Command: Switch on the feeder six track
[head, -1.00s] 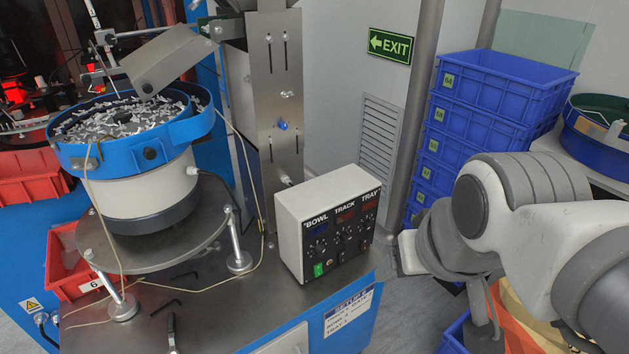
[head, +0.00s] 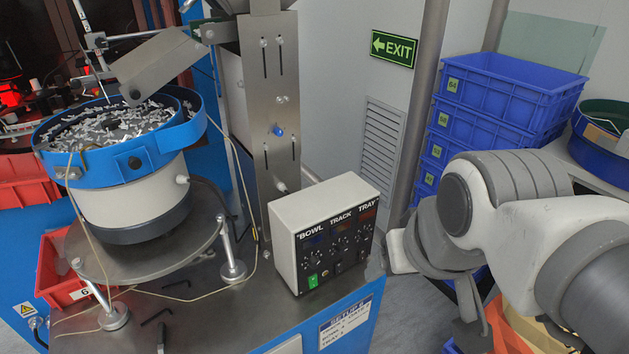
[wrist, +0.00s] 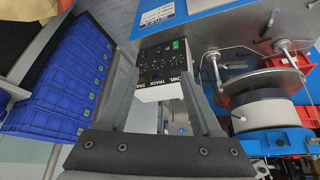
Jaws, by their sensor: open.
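The control box (head: 284,249) is a white case with a black front panel, standing at the front right of the steel bench. Its panel has columns labelled BOWL, TRACK (head: 340,211) and TRAY, with knobs, displays and small switches below. A green switch (head: 313,281) is at its lower left. The small switches are too small to read. The control box also shows upside down in the wrist view (wrist: 150,92), beyond and between my fingers. My gripper (wrist: 157,73) is open and empty, apart from the box. In the head view my arm is right of the box.
A blue bowl feeder (head: 115,165) full of small parts stands on a round plate left of the box. A steel column (head: 268,115) rises behind it. Loose hex keys (head: 157,316) lie on the bench. Stacked blue crates (head: 500,95) stand at the right.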

